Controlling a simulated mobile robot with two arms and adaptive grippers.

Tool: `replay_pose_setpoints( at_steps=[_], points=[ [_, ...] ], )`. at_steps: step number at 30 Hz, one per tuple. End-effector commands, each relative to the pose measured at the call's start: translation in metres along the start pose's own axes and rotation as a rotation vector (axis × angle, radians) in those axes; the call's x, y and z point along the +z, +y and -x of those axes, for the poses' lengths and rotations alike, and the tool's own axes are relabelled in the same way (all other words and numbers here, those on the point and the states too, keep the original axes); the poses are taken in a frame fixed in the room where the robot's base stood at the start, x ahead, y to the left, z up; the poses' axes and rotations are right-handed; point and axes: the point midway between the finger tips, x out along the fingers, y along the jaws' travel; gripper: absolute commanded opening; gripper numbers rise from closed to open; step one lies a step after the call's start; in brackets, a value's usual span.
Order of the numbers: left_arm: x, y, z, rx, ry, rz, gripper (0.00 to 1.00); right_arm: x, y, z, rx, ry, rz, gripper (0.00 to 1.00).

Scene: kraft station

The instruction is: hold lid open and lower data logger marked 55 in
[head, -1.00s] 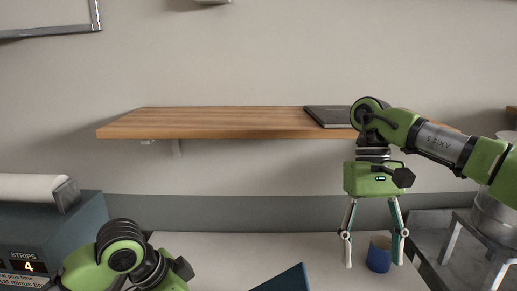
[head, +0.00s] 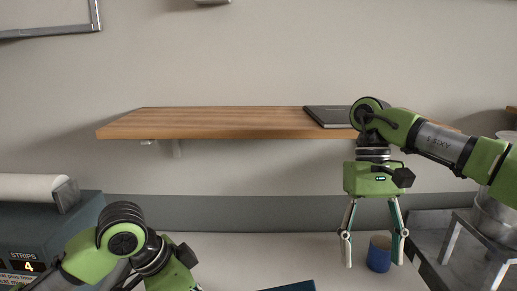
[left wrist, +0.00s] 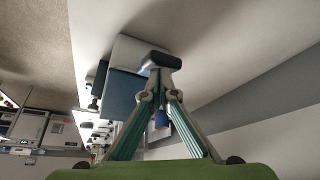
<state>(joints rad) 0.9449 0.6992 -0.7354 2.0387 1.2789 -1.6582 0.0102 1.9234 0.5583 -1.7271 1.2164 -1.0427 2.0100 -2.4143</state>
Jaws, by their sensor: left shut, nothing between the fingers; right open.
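My left gripper shows in the left wrist view (left wrist: 160,62), its fingers meeting at the tips with nothing between them. A blue box-like surface (left wrist: 122,92) shows just beside and behind those fingertips; I cannot tell whether they touch it. In the head view a blue panel edge (head: 290,287), perhaps the lid, shows at the bottom, mostly cut off. My right gripper (head: 373,264) is open and empty, its fingers pointing down either side of a blue cup (head: 379,255) as seen from the head. I cannot make out a data logger marked 55.
A wooden shelf (head: 220,123) spans the wall, with a dark flat item (head: 328,116) on it near my right arm. A dark box marked STRIPS 4 (head: 30,240) stands at left with a white roll (head: 30,187).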

Motion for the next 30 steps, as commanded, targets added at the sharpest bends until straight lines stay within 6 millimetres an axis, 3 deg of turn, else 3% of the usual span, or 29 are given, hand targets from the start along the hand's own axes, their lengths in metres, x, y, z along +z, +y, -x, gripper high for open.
replay_pose_setpoints(
  at_steps=[11,30],
  points=[
    [-0.002,0.0,0.004,-0.001,-0.002,0.0,0.0,0.0,0.0,0.0,0.0,0.0,0.0,0.59],
    [-0.025,0.0,0.05,-0.001,0.0,0.0,0.0,0.0,0.0,0.0,0.0,0.0,0.0,0.59]
  ],
)
